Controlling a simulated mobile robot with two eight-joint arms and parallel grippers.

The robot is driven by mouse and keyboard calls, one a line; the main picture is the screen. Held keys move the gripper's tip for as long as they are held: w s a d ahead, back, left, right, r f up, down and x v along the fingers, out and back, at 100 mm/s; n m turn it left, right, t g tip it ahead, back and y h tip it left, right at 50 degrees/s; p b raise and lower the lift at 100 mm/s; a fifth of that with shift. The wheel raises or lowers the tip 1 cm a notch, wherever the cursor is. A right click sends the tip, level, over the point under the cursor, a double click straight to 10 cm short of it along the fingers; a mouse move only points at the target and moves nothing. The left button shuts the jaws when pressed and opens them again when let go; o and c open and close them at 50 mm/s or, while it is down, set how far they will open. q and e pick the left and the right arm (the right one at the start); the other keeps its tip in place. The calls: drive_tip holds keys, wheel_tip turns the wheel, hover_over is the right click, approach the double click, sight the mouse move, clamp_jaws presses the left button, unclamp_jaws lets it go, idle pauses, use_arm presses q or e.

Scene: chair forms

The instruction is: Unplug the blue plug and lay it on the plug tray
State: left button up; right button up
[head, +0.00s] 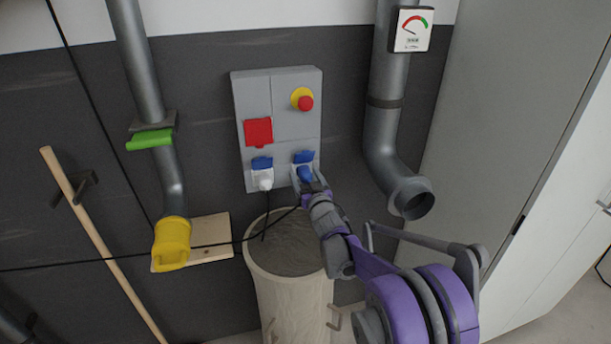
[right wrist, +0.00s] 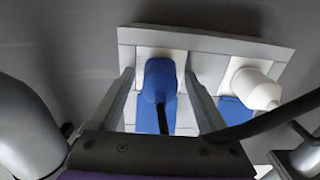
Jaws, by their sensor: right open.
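The blue plug (head: 304,173) sits in the right socket of the grey wall panel (head: 284,107), under a raised blue flap. In the right wrist view the blue plug (right wrist: 160,80) has a dark cable running from it towards the gripper. My right gripper (head: 307,177) is open, with its fingers on either side of the blue plug. In the right wrist view a gap shows between each finger (right wrist: 159,82) and the plug. I cannot make out a plug tray for certain. My left gripper is not in view.
A white plug (head: 263,181) is in the neighbouring socket, close to one finger. A red emergency button (head: 305,103) is above. A beige bin (head: 290,285) stands below the panel. Grey pipes (head: 386,120) flank it; a pale board (head: 212,239) is behind the yellow nozzle (head: 171,243).

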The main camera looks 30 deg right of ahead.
drive_tip(key=shift+b, duration=0.3)
idle(0.7)
clamp_jaws()
idle(0.4)
drive_tip(key=shift+s+f, duration=0.1)
drive_tip(key=shift+s, duration=0.1)
drive_tip(key=shift+s+a, duration=0.1)
drive_tip(key=shift+s, duration=0.05)
drive_tip(key=shift+v, duration=0.8)
drive_tip(key=b+v, duration=0.1)
drive_tip(key=v, duration=0.2)
drive_tip(key=shift+s, duration=0.35)
